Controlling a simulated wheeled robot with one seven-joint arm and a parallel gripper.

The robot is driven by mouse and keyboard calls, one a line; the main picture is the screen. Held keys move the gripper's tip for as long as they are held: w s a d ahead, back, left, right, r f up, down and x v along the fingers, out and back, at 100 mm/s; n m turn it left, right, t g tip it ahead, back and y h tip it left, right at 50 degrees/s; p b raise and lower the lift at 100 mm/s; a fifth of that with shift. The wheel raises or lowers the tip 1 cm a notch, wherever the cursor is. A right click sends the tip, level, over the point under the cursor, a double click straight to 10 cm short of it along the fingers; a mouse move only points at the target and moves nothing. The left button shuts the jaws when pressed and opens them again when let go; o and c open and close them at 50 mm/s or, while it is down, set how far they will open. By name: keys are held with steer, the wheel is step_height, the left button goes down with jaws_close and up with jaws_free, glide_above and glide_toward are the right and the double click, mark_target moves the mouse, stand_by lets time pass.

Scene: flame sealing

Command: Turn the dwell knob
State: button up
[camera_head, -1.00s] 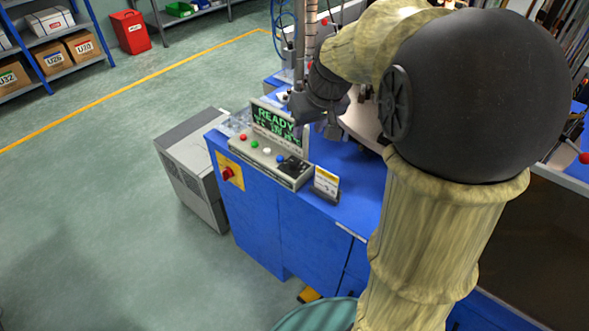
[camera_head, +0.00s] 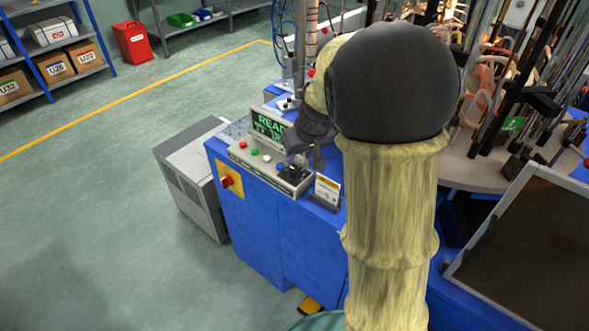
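The control box (camera_head: 252,163) stands on the near left corner of the blue machine. It has a row of red, green, white and blue buttons and a dark knob area (camera_head: 291,173) at its right end. I take this to be the dwell knob, but it is too small to read its label or setting. My gripper (camera_head: 307,158) hangs just above and behind that end, its dark wrist overlapping the right part of the display. Its fingers are small and partly merged with the dark parts, so their opening and any contact with the knob are unclear.
The green-lettered display (camera_head: 267,125) stands behind the buttons. A small sign (camera_head: 327,190) stands right of the box. A red switch on a yellow plate (camera_head: 230,181) is on the machine's side. A grey cabinet (camera_head: 190,180) stands left. My arm covers the middle right.

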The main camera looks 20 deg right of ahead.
mark_target(294, 170)
steer(key=b+x, duration=0.1)
steer(key=x, duration=0.6)
steer(key=shift+d+f, duration=0.1)
steer(key=shift+f, duration=0.1)
steer(key=c, duration=0.7)
steer(key=shift+r, duration=0.1)
